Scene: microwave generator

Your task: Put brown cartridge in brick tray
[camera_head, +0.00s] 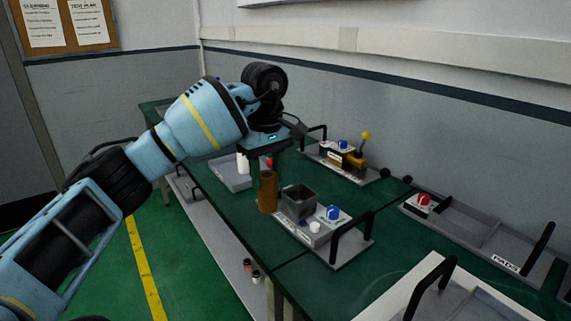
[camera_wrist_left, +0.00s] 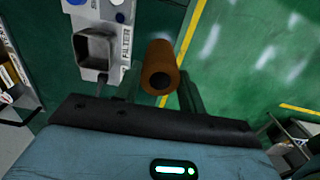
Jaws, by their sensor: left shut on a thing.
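The brown cartridge (camera_head: 267,193) is an upright cylinder, held by my left gripper (camera_head: 268,168) at its upper part. In the left wrist view the cartridge (camera_wrist_left: 159,60) shows its dark hollow end between the fingers. It is beside the grey square open holder (camera_head: 298,202) of the module labelled FILTER, over the table's edge side, and looks apart from it. That holder also shows in the left wrist view (camera_wrist_left: 96,50). I cannot tell for sure which tray is the brick tray; a shallow grey tray (camera_head: 232,180) lies behind the gripper, partly hidden. My right gripper is out of view.
The FILTER module has a blue knob (camera_head: 333,212) and a black handle (camera_head: 352,228). Behind stands a module with a yellow-knobbed lever (camera_head: 366,135). An empty grey tray (camera_head: 480,230) with a red knob lies at right. Green floor is open at left.

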